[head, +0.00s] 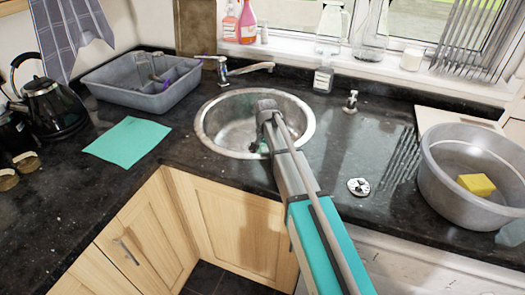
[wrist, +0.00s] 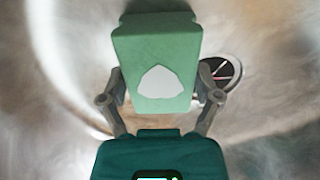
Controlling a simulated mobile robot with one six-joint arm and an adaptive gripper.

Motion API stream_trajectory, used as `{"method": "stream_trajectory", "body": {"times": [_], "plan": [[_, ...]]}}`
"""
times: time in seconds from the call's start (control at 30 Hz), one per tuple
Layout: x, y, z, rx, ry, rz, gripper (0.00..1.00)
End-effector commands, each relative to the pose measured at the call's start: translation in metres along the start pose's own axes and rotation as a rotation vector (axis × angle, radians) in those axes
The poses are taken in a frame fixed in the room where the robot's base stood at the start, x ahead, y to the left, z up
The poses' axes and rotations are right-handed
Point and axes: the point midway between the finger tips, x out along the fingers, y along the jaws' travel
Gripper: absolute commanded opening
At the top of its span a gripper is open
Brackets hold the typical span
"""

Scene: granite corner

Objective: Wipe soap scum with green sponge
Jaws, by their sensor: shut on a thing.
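The green sponge (wrist: 155,40) is a block with a pale rounded patch on its face. My gripper (wrist: 160,75) is shut on its two sides in the wrist view, and the sponge reaches out beyond the fingers. In the head view my arm reaches down into the round metal sink (head: 208,118), where only a bit of green shows by the gripper. The sink's drain (wrist: 222,72) lies to the right of the sponge in the wrist view. Cloudy whitish smears (wrist: 60,60) show on the basin metal; I cannot tell scum from reflection. Contact between sponge and basin cannot be told.
A tap (head: 240,68) stands behind the sink. A grey dish tub (head: 140,100) and teal cloth (head: 128,142) are to the left. A grey basin (head: 440,185) with a yellow sponge (head: 477,185) is at right. A soap dispenser (head: 351,100) stands between sink and basin.

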Motion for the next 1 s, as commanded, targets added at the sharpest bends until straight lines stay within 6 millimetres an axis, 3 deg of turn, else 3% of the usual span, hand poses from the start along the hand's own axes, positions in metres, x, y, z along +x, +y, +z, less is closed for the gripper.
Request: {"method": "stream_trajectory", "body": {"times": [0.27,0.8,1.0], "plan": [[0.0,0.006,0.0,0.001,0.0,0.0,0.43],[-0.002,0.036,0.0,0.0,0.0,0.0,0.43],[-0.002,0.038,-0.001,0.0,0.0,0.0,0.43]]}}
